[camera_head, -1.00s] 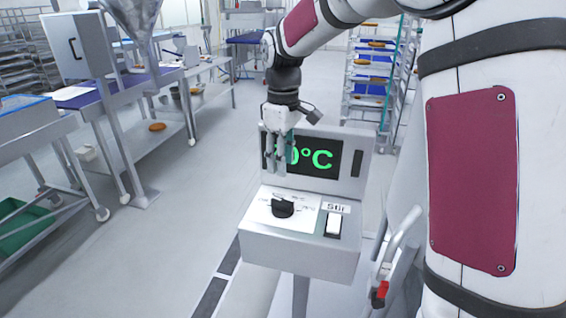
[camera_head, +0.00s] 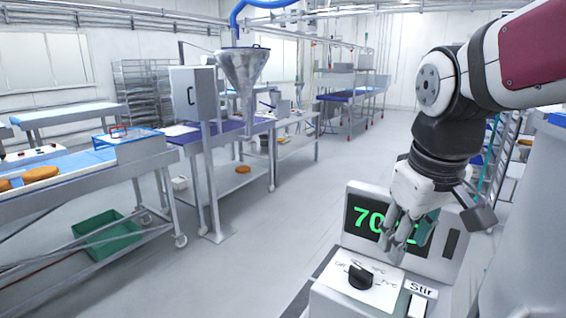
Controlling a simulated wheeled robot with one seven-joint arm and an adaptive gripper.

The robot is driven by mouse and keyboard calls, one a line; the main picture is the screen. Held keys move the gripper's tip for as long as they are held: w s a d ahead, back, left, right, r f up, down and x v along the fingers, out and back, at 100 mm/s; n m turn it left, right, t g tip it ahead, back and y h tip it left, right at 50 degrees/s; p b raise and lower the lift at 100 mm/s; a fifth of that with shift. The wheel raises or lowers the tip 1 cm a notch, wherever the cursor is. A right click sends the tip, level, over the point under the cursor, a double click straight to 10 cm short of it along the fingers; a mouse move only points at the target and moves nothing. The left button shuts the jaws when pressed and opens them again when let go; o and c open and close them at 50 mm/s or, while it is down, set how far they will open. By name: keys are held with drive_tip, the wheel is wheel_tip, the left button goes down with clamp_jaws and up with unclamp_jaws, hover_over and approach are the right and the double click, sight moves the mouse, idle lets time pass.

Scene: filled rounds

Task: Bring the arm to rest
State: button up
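My gripper (camera_head: 405,238) hangs from my arm at the right of the head view, fingers pointing down. It is in front of the display of a control box (camera_head: 385,298) and hides part of the green digits, of which "70" shows. I see nothing held between the fingers, but their gap is not clear from this angle.
A steel funnel (camera_head: 243,68) stands over a bench at centre left. A conveyor table (camera_head: 75,175) with round brown items is at the left, a green crate (camera_head: 106,233) below it. A rack (camera_head: 494,150) stands behind my arm. The floor between is open.

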drive_tip(key=s+f+m+t, duration=0.1)
drive_tip(key=s+m+t, duration=0.1)
drive_tip(key=s, duration=0.9)
drive_tip(key=shift+s+f+m+y, duration=0.3)
drive_tip(key=shift+m+y, duration=0.1)
drive_tip(key=shift+m, duration=0.4)
